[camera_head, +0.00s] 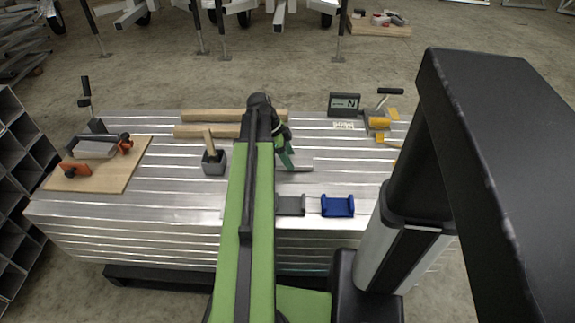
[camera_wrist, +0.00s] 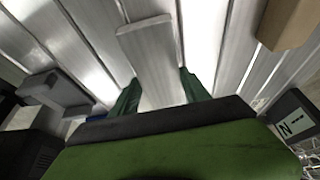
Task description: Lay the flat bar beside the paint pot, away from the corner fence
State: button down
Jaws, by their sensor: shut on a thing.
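The flat bar (camera_wrist: 150,55) is a plain grey metal strip. In the wrist view it lies lengthwise between the green fingers of my gripper (camera_wrist: 160,94), which is shut on it. In the head view a small end of the bar (camera_head: 301,168) shows below my gripper (camera_head: 288,160), low over the slatted table; whether it touches the table is unclear. The paint pot (camera_head: 214,162), dark grey with a wooden handle standing in it, is left of my gripper, with my arm between. I cannot tell for certain which piece is the corner fence.
Grey (camera_head: 290,205) and blue (camera_head: 338,206) brackets stand at the table's front edge. Wooden beams (camera_head: 208,131) lie behind the pot. A sign (camera_head: 344,104) and yellow clamp (camera_head: 378,122) stand back right; a board (camera_head: 130,160) with clamps is left. Slats (camera_head: 180,185) front-left are clear.

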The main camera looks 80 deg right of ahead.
jog(key=shift+f, duration=0.45)
jog(key=c, duration=0.5)
grip_release()
jog(key=shift+r+p, duration=0.4)
jog(key=shift+p, duration=0.1)
jog(key=p+v, duration=1)
jog(key=v, duration=0.1)
jog(key=shift+w+r, duration=0.1)
jog(key=shift+r, duration=0.1)
